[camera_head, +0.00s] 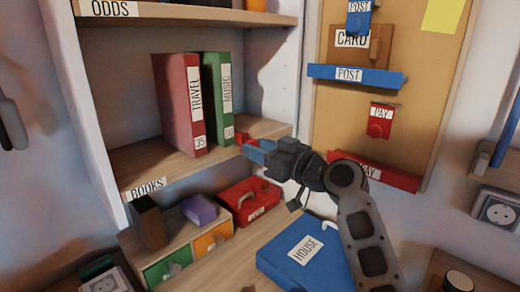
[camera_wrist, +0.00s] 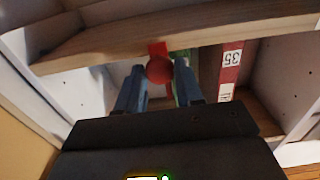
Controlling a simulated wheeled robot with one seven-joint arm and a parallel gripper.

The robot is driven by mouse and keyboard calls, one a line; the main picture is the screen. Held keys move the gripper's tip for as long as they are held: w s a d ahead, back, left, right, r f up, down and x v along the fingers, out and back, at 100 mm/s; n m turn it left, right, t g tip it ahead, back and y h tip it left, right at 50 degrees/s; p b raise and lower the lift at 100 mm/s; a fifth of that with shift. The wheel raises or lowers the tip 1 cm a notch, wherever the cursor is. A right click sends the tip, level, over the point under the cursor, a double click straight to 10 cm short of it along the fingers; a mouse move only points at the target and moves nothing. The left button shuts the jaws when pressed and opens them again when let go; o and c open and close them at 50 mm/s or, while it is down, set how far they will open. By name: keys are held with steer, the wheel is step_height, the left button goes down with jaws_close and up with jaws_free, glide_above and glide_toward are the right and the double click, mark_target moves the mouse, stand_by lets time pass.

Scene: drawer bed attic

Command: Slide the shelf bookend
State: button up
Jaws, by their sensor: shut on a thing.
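The bookend is a small red piece with a round red knob (camera_wrist: 159,69). In the head view a bit of the red bookend (camera_head: 242,136) shows on the shelf, just right of the green MUSIC binder (camera_head: 217,95). The red TRAVEL binder (camera_head: 178,105) stands to the left of the green one. My gripper (camera_head: 257,150) reaches in from the right at the shelf's front edge. In the wrist view the fingers of my gripper (camera_wrist: 160,88) are on either side of the knob, shut on it. My fingers hide much of the bookend. I cannot tell whether it touches the green binder.
The BOOKS shelf (camera_head: 150,176) has bare board left of the binders and some to the right, up to the side wall. Below are a red box (camera_head: 249,200), a small drawer unit (camera_head: 190,262) and a blue HOUSE box (camera_head: 290,268).

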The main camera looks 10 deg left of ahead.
jaws_close()
steer(key=w+d+b, duration=0.7)
steer(key=w+b, duration=0.2)
steer(key=b, duration=0.2)
steer(key=shift+w+d+b, duration=0.2)
steer(key=shift+b, duration=0.2)
steer(key=o, duration=0.6)
jaws_free()
steer(key=shift+o, duration=0.2)
